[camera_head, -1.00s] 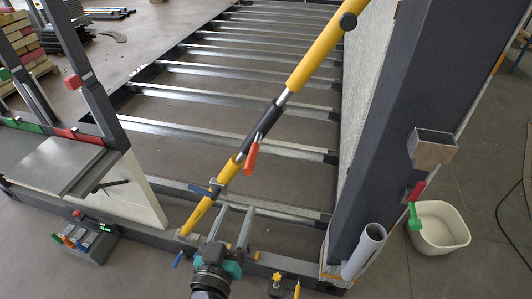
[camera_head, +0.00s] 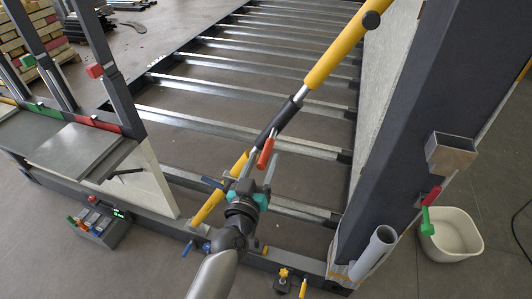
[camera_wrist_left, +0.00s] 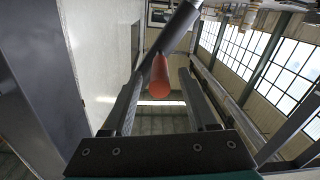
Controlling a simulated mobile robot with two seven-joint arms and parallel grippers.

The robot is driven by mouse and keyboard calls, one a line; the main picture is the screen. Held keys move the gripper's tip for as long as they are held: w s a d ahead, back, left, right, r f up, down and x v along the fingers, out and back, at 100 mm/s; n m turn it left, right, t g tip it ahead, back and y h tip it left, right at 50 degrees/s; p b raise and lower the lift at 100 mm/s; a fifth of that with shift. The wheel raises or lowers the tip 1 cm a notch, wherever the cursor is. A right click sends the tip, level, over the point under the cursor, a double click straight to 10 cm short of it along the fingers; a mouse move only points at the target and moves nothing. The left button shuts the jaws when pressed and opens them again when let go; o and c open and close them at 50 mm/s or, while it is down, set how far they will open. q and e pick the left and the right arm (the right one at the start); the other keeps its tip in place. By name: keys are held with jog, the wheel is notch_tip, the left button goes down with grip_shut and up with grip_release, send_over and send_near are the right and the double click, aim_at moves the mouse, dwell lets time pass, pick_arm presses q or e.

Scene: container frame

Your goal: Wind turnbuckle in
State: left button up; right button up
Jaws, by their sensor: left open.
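The turnbuckle is a dark sleeve (camera_head: 278,120) on a slanted yellow brace (camera_head: 338,52), with a red handle (camera_head: 265,153) sticking out from it. My left gripper (camera_head: 254,168) is open just below the red handle, over the lower part of the brace. In the left wrist view, the red handle (camera_wrist_left: 160,76) shows end-on between the two open fingers (camera_wrist_left: 160,92). The dark sleeve (camera_wrist_left: 176,28) runs slanting behind it. I cannot tell whether a finger touches the handle. My right gripper is not in view.
A dark post (camera_head: 405,140) with a square metal bracket (camera_head: 450,152) stands to the right. A white bucket (camera_head: 455,238) is beside it. Metal floor joists (camera_head: 230,118) lie behind.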

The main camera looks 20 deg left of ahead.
aim_at(266, 154)
pick_arm(q)
jog(key=shift+w, duration=1.65)
grip_shut()
